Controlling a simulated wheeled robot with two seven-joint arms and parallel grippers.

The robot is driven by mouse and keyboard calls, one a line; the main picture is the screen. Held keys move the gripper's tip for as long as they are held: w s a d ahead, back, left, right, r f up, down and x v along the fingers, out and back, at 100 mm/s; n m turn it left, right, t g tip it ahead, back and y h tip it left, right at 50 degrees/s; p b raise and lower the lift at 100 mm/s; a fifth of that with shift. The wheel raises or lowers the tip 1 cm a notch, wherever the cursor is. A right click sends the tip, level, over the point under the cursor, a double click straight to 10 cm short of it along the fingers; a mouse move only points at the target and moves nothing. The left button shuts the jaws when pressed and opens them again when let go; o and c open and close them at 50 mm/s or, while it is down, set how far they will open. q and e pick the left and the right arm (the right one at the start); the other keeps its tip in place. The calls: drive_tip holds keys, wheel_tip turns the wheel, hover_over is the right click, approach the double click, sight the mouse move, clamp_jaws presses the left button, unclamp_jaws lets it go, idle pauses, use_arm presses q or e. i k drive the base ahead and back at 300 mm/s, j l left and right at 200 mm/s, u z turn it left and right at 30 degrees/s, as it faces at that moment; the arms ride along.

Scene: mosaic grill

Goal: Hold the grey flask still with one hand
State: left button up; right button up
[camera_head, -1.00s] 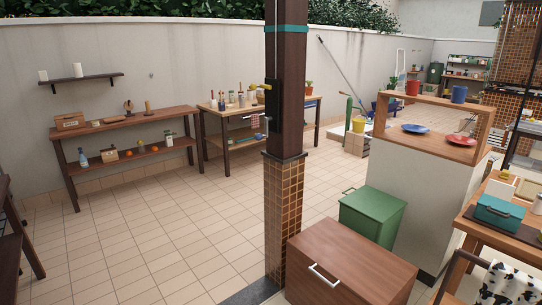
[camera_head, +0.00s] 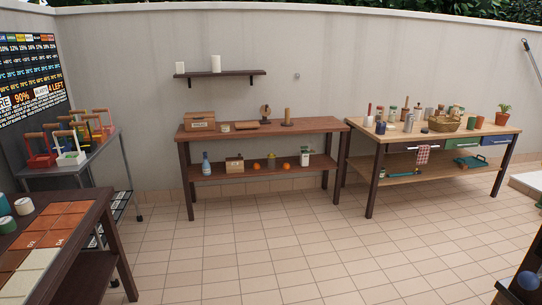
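A small light-grey upright container (camera_head: 408,123) stands near the front edge of the light-topped wooden table (camera_head: 362,128) at the right; it may be the grey flask, but it is too small to tell. Several other jars and bottles stand around and behind it on the same tabletop. Neither of my grippers is in view, so nothing shows touching the container.
A dark wooden two-tier table (camera_head: 335,124) stands at the middle wall with a wooden box (camera_head: 199,121) on top. The tiled floor (camera_head: 280,240) between is clear.

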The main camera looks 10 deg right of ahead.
sight(409, 119)
drive_tip(key=i+l+z, duration=0.1)
drive_tip(key=i+z, duration=0.15)
drive_tip(key=i, duration=0.25)
drive_tip(key=i+z, duration=0.25)
drive_tip(key=i, duration=0.2)
drive_tip(key=i+z, duration=0.2)
drive_tip(key=i, duration=0.3)
drive_tip(key=i+j+z, duration=0.25)
drive_tip(key=i, duration=0.2)
drive_tip(key=i+j+z, duration=0.25)
drive_tip(key=i, duration=0.25)
drive_tip(key=i+l+z, duration=0.3)
drive_tip(key=i+z, duration=0.15)
drive_tip(key=i, duration=0.9)
drive_tip(key=i+j+z, duration=0.15)
drive_tip(key=i+z, duration=0.35)
drive_tip(key=i, duration=0.85)
drive_tip(key=i+l+u, duration=0.15)
drive_tip(key=i, duration=0.85)
